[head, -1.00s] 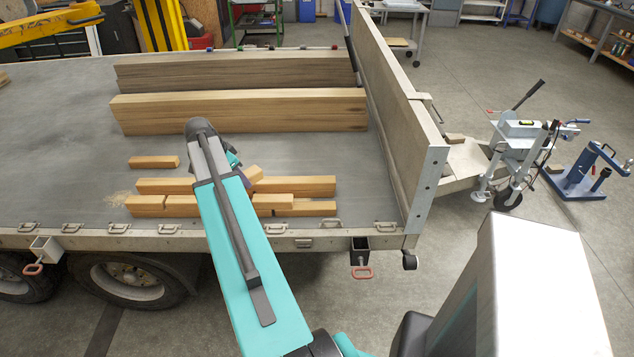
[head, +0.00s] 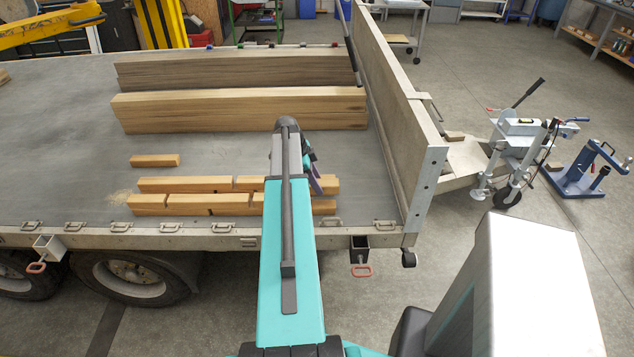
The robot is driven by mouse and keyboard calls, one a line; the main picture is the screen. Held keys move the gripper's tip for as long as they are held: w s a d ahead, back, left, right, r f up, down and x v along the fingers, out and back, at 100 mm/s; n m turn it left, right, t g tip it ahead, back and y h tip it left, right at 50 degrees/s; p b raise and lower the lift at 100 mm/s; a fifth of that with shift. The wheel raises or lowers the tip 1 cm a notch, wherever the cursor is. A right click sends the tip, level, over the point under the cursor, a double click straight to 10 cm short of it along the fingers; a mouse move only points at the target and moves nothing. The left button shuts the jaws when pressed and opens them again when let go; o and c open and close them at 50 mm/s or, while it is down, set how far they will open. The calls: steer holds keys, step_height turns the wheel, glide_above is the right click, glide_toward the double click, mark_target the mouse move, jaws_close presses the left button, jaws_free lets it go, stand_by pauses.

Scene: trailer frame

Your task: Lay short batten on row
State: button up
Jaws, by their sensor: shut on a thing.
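Short orange-brown battens lie in two rows near the deck's front edge. The back row (head: 185,185) has a narrow gap left of my arm; the front row (head: 208,202) runs just in front of it. My arm hides part of both rows. A loose short batten (head: 155,160) lies behind their left part. My gripper (head: 316,185) is over the right part of the rows, mostly hidden by my arm. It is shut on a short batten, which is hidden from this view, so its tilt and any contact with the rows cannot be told.
Two long timber stacks, one pale (head: 220,112) and one darker (head: 230,72), lie behind on the trailer deck (head: 60,130). The upright headboard (head: 400,110) closes the right side. Lashing rings (head: 168,227) line the front edge. Free deck lies at the left.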

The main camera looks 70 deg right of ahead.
steer(key=shift+f, duration=0.2)
stand_by(0.3)
steer(key=shift+f+b, duration=1.3)
steer(key=shift+f, duration=1.9)
steer(key=o, duration=1.2)
steer(key=shift+w+r, duration=0.1)
steer(key=shift+b+v, duration=1.65)
steer(key=shift+v, duration=5.15)
